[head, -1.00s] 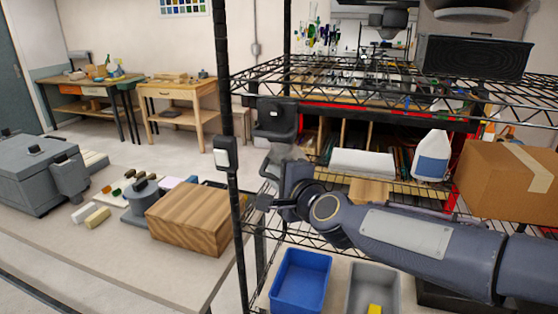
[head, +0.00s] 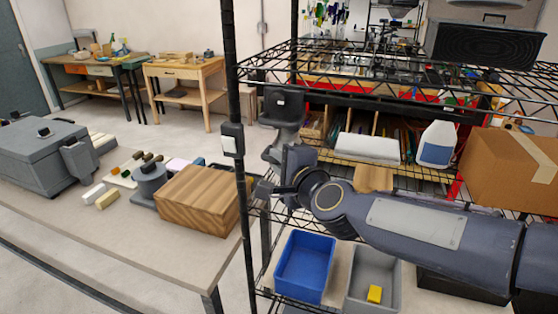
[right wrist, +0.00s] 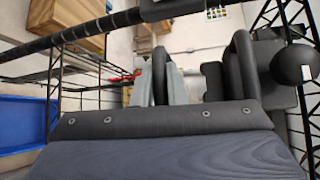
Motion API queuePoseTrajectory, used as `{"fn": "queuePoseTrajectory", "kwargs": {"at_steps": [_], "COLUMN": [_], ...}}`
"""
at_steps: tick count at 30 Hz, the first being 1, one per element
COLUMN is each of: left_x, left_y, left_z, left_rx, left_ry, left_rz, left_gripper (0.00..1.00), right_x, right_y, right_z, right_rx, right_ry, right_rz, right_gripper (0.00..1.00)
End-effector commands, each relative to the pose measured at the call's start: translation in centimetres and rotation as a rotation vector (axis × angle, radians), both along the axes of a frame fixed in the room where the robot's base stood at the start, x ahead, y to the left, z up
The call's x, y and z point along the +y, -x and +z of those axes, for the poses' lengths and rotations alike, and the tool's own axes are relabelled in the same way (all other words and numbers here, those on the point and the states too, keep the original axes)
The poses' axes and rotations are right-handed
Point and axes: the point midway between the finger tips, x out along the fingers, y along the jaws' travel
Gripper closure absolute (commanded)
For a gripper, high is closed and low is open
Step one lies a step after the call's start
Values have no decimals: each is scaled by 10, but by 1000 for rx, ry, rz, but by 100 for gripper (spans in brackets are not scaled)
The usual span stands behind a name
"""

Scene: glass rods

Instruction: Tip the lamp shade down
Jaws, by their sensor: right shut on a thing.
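I take the lamp to be the dark fixture on the rack's left side; its black boxy head, the shade (head: 283,104), has a small white spot. Below the head is a grey part (head: 284,138). My right gripper (head: 277,165) is just below the head in the head view, its fingertips largely hidden by my wrist. In the right wrist view the two dark fingers (right wrist: 200,72) stand around grey and dark parts, and the black head (right wrist: 265,65) shows at the right. Exactly where the fingers grip is hard to see. My left gripper is out of view.
A black rack post (head: 239,195) carries a small dark box (head: 232,140) left of my gripper. A blue bin (head: 305,265) and a grey bin (head: 360,292) with a yellow block sit below. A wooden block (head: 200,198) lies on the left table. A cardboard box (head: 510,170) stands right.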

Motion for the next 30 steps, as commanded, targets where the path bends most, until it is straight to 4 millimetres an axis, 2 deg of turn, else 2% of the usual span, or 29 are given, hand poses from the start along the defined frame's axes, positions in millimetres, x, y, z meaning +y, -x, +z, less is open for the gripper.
{"fn": "queuePoseTrajectory", "kwargs": {"at_steps": [4, 5, 10, 20, 30], "left_x": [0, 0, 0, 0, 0], "left_y": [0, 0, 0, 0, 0], "left_z": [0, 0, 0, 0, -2], "left_rx": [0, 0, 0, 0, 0], "left_ry": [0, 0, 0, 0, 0], "left_rz": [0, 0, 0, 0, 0], "left_gripper": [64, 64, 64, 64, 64], "right_x": [-1, -1, -1, -3, -27], "right_y": [-1, -1, -1, 3, 50], "right_z": [5, 5, 4, 3, 12], "right_rx": [-9, -9, -7, -4, -7], "right_ry": [-3, -3, -2, -2, -2], "right_rz": [-3, -3, -3, -2, -2], "right_gripper": [100, 86, 66, 66, 66]}}
